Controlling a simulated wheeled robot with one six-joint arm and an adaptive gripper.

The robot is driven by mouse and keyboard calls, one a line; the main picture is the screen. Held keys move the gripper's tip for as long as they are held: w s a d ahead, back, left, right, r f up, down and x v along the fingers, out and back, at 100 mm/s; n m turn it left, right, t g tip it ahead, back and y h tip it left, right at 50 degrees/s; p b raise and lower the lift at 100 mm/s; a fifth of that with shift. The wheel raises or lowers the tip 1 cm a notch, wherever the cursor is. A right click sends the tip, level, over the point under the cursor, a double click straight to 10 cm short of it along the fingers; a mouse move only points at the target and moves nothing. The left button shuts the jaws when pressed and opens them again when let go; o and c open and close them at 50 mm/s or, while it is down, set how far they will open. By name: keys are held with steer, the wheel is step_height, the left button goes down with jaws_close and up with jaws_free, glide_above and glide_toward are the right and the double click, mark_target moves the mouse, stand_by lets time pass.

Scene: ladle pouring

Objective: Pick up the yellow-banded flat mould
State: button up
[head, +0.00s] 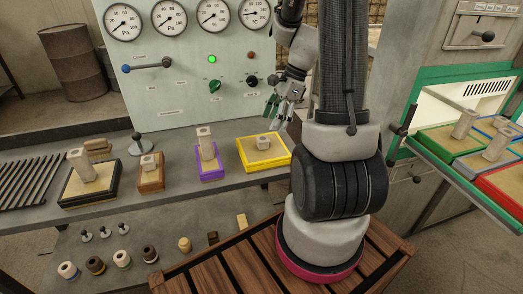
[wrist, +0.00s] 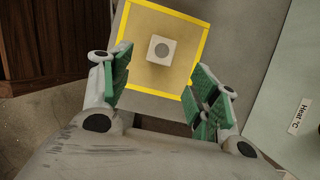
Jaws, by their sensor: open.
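The yellow-banded flat mould (head: 277,155) lies on the grey bench, at the right end of a row of moulds in the head view. It is a low sandy block with a bright yellow rim and a short pale square post with a round hole on top. It also shows in the wrist view (wrist: 140,65), with its post near the middle. My gripper (head: 275,108) is above and behind the mould in the head view. In the wrist view my gripper (wrist: 158,90) is open and empty, its green-padded fingers spread either side of the mould's near part.
A purple-banded mould (head: 211,172) stands just left, then a brown one (head: 150,182) and a black-banded one (head: 85,190). A gauge panel (head: 190,70) rises behind the bench (head: 235,190). A green-framed oven (head: 450,155) with several moulds is at right.

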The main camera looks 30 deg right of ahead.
mark_target(264, 138)
steer(key=x, duration=0.7)
steer(key=shift+w+a+f, duration=0.1)
steer(key=shift+a+f, duration=0.05)
steer(key=shift+a, duration=0.3)
steer(key=shift+c, duration=0.2)
jaws_close()
